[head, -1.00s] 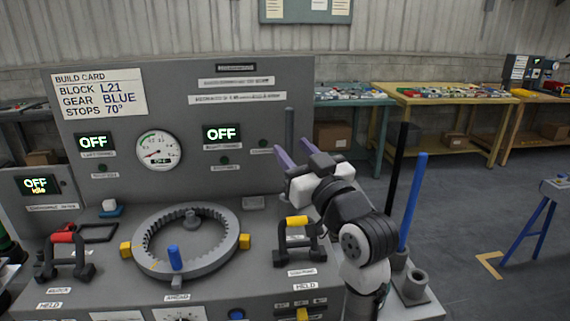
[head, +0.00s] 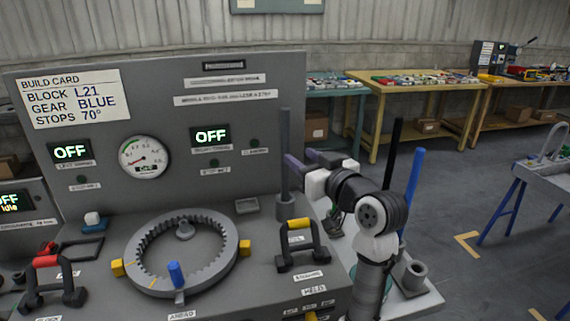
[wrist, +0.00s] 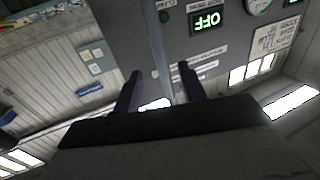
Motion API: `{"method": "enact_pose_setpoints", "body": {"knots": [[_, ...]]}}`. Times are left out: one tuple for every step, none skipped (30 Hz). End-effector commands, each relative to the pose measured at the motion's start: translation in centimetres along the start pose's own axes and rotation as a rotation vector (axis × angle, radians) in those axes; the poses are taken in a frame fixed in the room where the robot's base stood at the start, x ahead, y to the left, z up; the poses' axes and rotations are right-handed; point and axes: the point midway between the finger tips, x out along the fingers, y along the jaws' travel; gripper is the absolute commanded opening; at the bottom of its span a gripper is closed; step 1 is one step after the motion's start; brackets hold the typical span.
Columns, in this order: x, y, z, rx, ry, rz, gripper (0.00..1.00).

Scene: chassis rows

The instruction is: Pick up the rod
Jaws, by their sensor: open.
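Three upright rods show in the head view. A grey rod (head: 285,135) stands on the console's right side. A black rod (head: 393,150) and a blue rod (head: 412,190) stand at the right, beside my arm, and my arm hides part of their lower ends. My gripper (head: 296,164) is raised over the console's right side with its purple fingers close to the grey rod in the picture. I cannot tell the depth between them.
A toothed ring (head: 137,277) with a blue peg (head: 176,273) lies on the console. A yellow-topped handle (head: 300,245) and a red-topped handle (head: 52,283) flank it. The upright panel (head: 255,110) rises behind. A grey socket (head: 412,275) sits on the right-hand ledge. Open floor lies to the right.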

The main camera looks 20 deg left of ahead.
Motion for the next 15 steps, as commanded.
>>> {"method": "enact_pose_setpoints", "body": {"knots": [[0.8, 0.0, -0.2, 0.002, -0.001, -0.002, 0.41], [1.2, 0.0, -0.2, 0.001, 0.0, -0.001, 0.41], [1.6, 0.0, -0.1, 0.0, -0.001, -0.001, 0.41], [1.9, 0.0, -0.1, 0.0, -0.001, -0.001, 0.41], [2.1, 0.0, -0.1, 0.0, 0.0, -0.001, 0.41], [2.3, 0.0, -0.1, 0.0, 0.0, -0.001, 0.41], [2.4, 0.0, -0.1, 0.0, 0.0, -0.001, 0.41], [2.6, 0.0, -0.2, 0.0, 0.0, -0.001, 0.41], [3.0, -0.1, -0.2, 0.001, -0.001, -0.001, 0.41], [3.4, -0.1, -0.3, 0.001, -0.002, -0.001, 0.41], [3.8, -0.1, -0.4, 0.001, -0.002, -0.001, 0.41], [4.5, -0.1, -0.5, 0.002, -0.002, -0.002, 0.41], [5.0, -0.2, -0.5, 0.002, -0.002, -0.003, 0.41], [5.4, -0.2, -0.6, 0.002, -0.001, -0.002, 0.41], [6.0, -0.1, -0.4, 0.002, -0.002, -0.001, 0.41]]}}
